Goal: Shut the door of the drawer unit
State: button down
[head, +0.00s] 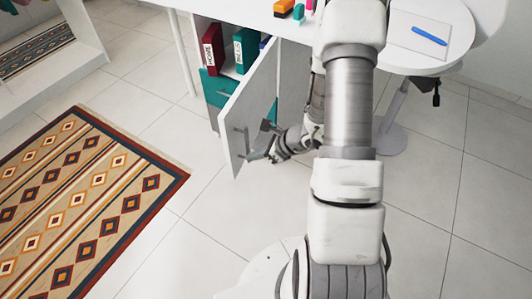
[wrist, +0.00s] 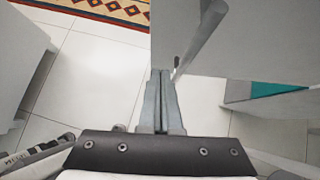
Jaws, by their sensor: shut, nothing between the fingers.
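The drawer unit (head: 213,88) stands under the white desk, with teal parts and binders inside. Its pale door (head: 256,95) stands open, swung out toward me. A bar handle (head: 243,138) is on the door near its free edge; the handle also shows in the wrist view (wrist: 203,36). My gripper (head: 253,156) is at the lower free edge of the door, close to the handle. In the wrist view its fingers (wrist: 160,98) are together and empty, with tips beside the door panel (wrist: 172,28). I cannot tell whether they touch it. My arm hides part of the unit's right side.
A red binder (head: 212,48) and a green binder (head: 245,48) stand in the unit's upper opening. A patterned rug (head: 85,195) lies on the tiled floor at the left. A round white table (head: 440,50) stands at the right. The floor left of the door is clear.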

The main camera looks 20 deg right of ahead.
aim_at(233, 155)
jog(key=shift+w+a, duration=1.45)
jog(key=shift+a, duration=0.1)
